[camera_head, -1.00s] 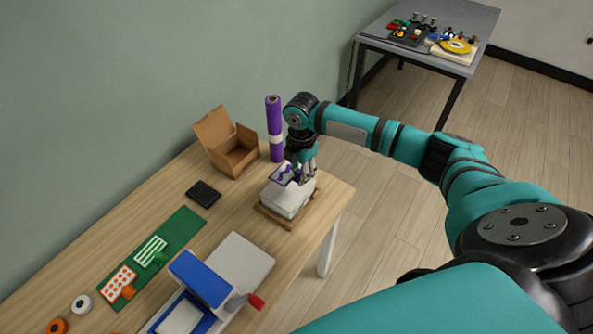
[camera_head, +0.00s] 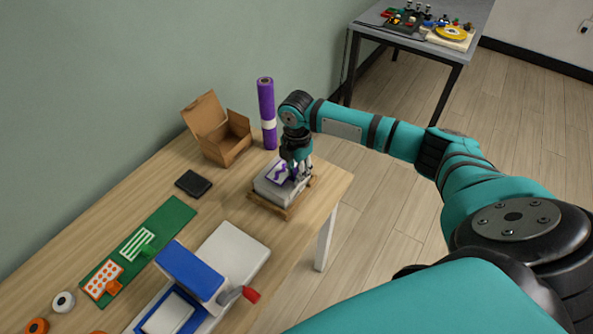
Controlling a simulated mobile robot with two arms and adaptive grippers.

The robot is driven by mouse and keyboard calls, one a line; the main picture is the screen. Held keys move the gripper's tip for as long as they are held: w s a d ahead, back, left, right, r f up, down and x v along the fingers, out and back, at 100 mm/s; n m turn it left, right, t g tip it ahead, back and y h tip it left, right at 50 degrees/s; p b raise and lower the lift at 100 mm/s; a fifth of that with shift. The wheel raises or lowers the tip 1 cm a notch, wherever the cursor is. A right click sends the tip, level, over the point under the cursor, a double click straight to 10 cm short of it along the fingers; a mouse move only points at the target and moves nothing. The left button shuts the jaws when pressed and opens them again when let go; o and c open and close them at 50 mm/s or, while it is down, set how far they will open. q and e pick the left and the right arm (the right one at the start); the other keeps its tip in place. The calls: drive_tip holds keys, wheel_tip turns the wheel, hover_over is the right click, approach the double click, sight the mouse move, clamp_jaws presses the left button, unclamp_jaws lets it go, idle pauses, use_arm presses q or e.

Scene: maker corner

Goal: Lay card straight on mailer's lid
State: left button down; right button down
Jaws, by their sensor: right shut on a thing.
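A small white card with a purple mark (camera_head: 278,168) is in my right gripper (camera_head: 299,172), over the top of a pale grey box (camera_head: 268,192) that looks like the mailer. The gripper points down and its fingers are shut at the card's right side. The card looks close to the lid, but I cannot tell whether it touches or lies straight. The fingers hide part of the card and of the lid. The pale box sits in a shallow wooden tray (camera_head: 285,213) near the table's right end. My left gripper is not in view.
An open cardboard box (camera_head: 228,147) and a purple roll (camera_head: 266,105) stand behind. A black wallet-like item (camera_head: 193,184), a green mat (camera_head: 165,227) and a blue and white device (camera_head: 190,272) with a red-tipped handle lie to the left and front on the wooden table (camera_head: 110,228).

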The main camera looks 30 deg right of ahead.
drive_tip(key=shift+r+p, duration=0.1)
drive_tip(key=shift+p, duration=0.2)
idle(0.4)
idle(0.7)
drive_tip(key=shift+p, duration=0.6)
drive_tip(key=shift+f, duration=0.55)
drive_tip(key=c, duration=1.1)
unclamp_jaws()
drive_tip(key=shift+r, duration=0.1)
wheel_tip(320, 180, up, 12)
